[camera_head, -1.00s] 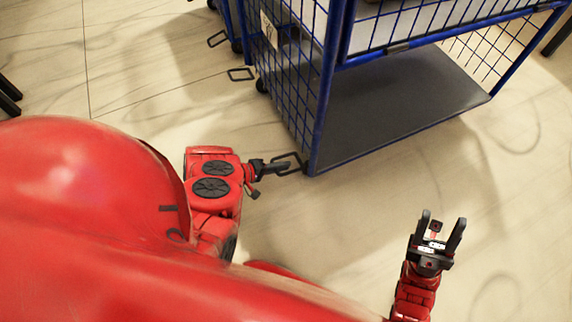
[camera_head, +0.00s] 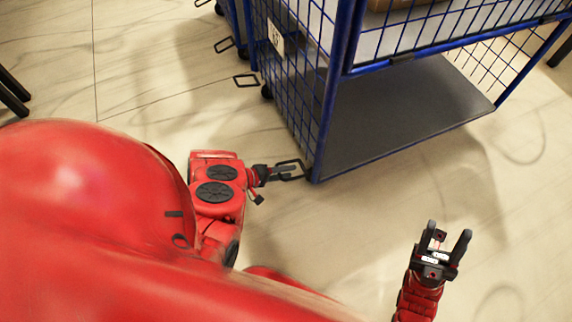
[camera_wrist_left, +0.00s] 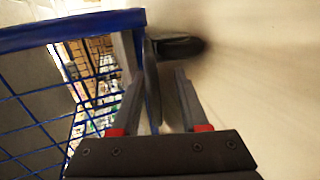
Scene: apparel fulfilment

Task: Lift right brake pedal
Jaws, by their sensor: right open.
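The right brake pedal (camera_head: 292,163), a thin black rectangular loop, sticks out low at the near corner of the blue cart (camera_head: 327,110). My left gripper (camera_head: 284,173) is right at this loop, and its fingers partly cover it. In the left wrist view my left gripper (camera_wrist_left: 160,85) has its fingers apart, with a thin dark upright strip between them. I cannot tell whether that strip is the pedal or whether a finger touches it. My right gripper (camera_head: 450,240) is open and empty over the floor at the lower right.
The cart has blue mesh sides and a dark lower shelf (camera_head: 400,110). Black legs (camera_head: 12,95) stand at the left edge. The floor right of my left gripper is clear.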

